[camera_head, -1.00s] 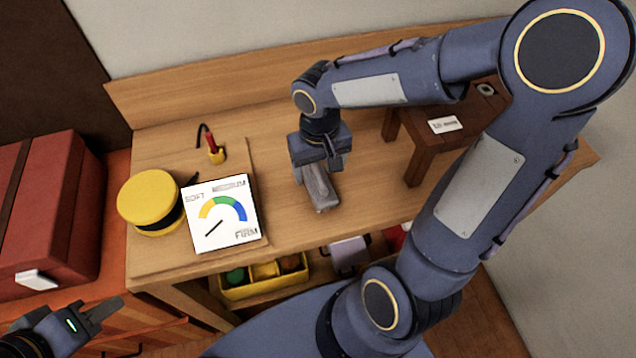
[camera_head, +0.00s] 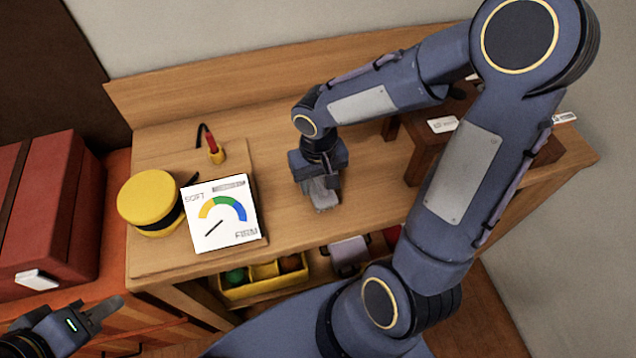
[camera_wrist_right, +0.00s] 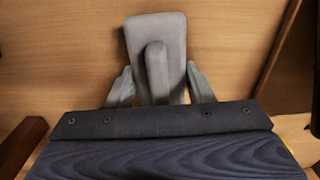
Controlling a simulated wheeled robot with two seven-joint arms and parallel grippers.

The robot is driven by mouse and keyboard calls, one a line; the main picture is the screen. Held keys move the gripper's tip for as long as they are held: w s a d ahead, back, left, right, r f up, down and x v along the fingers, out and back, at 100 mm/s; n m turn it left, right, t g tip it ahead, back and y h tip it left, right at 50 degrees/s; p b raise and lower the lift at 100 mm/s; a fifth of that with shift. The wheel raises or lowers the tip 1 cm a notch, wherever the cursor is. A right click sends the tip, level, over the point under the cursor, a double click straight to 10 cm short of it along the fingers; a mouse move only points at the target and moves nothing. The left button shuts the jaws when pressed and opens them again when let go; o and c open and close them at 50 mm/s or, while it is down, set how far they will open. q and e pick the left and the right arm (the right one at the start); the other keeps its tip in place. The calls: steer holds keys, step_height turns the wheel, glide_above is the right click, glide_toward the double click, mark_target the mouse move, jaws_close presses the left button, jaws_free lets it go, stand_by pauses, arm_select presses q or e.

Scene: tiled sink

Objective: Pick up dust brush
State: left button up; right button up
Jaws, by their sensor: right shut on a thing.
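The dust brush appears to be the grey block with a raised rounded grip (camera_wrist_right: 172,35), standing out against the wood in the right wrist view. In the head view its grey end (camera_head: 325,201) shows below my right gripper (camera_head: 318,186) at the middle of the bench top. In the right wrist view my right gripper (camera_wrist_right: 160,84) has a finger on each side of the grip and is shut on it. The part between the fingers is partly hidden. My left gripper (camera_head: 98,313) is at the lower left, away from the brush; its jaw opening is unclear.
A white gauge card (camera_head: 222,213) and yellow round tin (camera_head: 150,200) are left on the bench. A small red-handled tool (camera_head: 213,149) stands behind. A brown stool-like stand (camera_head: 423,152) is right. A yellow bin (camera_head: 262,286) sits below. Bare bench surrounds the brush.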

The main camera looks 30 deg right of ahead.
steer(key=shift+r, duration=0.15)
steer(key=shift+r, duration=0.25)
step_height(320, 180, up, 2)
steer(key=shift+r, duration=0.15)
steer(key=s+a+r+b, duration=0.1)
steer(key=s+a+r, duration=0.6)
steer(key=a+r, duration=0.3)
steer(key=shift+s+a, duration=0.35)
steer(key=shift+a, duration=0.55)
steer(key=o, duration=0.5)
steer(key=c, duration=0.3)
steer(key=shift+w+f, duration=0.1)
steer(key=shift+c, duration=0.2)
